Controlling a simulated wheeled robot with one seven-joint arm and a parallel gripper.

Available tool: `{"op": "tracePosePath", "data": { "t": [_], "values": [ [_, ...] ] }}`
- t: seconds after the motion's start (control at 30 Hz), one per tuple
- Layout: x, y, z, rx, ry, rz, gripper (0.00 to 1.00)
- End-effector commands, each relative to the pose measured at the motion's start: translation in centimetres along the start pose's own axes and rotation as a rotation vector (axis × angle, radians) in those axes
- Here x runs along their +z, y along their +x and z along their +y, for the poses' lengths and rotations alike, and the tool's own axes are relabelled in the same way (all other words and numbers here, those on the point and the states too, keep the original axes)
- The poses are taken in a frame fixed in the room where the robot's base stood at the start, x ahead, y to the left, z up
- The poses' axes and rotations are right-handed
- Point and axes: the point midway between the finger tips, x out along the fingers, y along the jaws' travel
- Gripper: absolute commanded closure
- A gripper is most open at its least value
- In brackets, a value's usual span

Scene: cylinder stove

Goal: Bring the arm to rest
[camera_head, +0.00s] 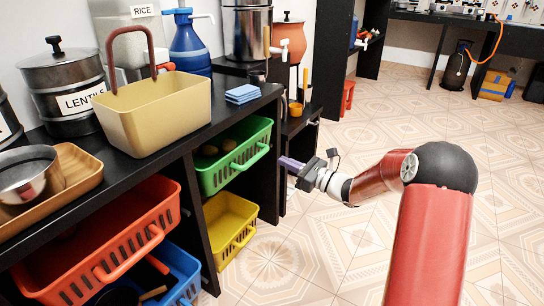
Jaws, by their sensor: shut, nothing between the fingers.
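My gripper (291,164) is at the end of my red arm (378,180), which reaches in from the right and points left. The gripper is shut and empty, with a purple part at its tip. It is in front of the lower shelf unit's side, just right of the green basket (236,155). I cannot tell whether it touches the shelf.
The black counter (190,137) holds a cream basket (155,110), a lentils pot (66,88), a wooden tray (75,172) with a steel bowl, and blue cloths (242,94). Orange (110,240), yellow (230,225) and blue baskets sit below. The tiled floor at right is free.

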Motion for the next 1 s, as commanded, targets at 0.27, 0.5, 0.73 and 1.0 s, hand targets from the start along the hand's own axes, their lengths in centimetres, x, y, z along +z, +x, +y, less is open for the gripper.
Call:
{"op": "tracePosePath", "data": {
  "t": [0.27,0.5,0.73,1.0],
  "values": [
    [1.4,-1.1,2.5,0.073,-0.080,0.057,1.00],
    [5.5,-2.2,13.8,0.418,-0.504,0.334,1.00],
    [8.0,-8.3,22.4,0.757,-0.989,0.603,1.00],
    [11.2,-18.1,27.1,1.100,-1.560,0.878,1.00]
  ]
}}
